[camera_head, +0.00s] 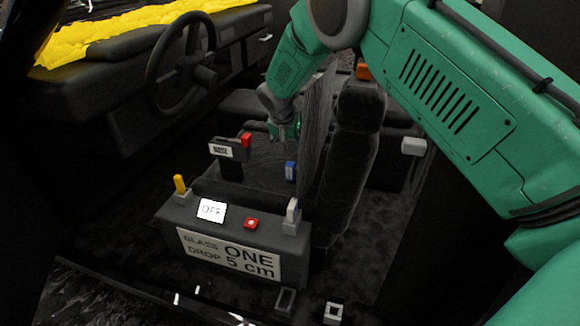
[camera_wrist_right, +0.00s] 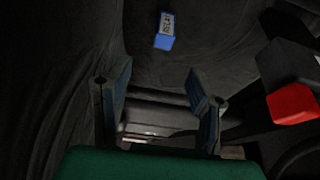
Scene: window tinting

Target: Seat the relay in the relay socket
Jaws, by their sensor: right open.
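A small blue block with a white label, likely the relay (camera_head: 291,171), lies on the dark seat in the head view. It also shows near the top middle of the right wrist view (camera_wrist_right: 165,30). My right gripper (camera_head: 285,132) is above and behind the blue block in the head view. In the right wrist view its two fingers (camera_wrist_right: 160,95) are spread wide with nothing between them, and the block is beyond the tips, apart from them. A black stand with a white label (camera_head: 221,150) is left of the block; I cannot tell whether it is the relay socket. My left gripper is not in view.
A red block (camera_head: 246,140) is by the black stand and shows in the right wrist view (camera_wrist_right: 292,104). The seat back (camera_head: 355,145) rises right of the gripper. A console (camera_head: 225,230) with levers and a red button stands in front. A steering wheel (camera_head: 178,75) is left.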

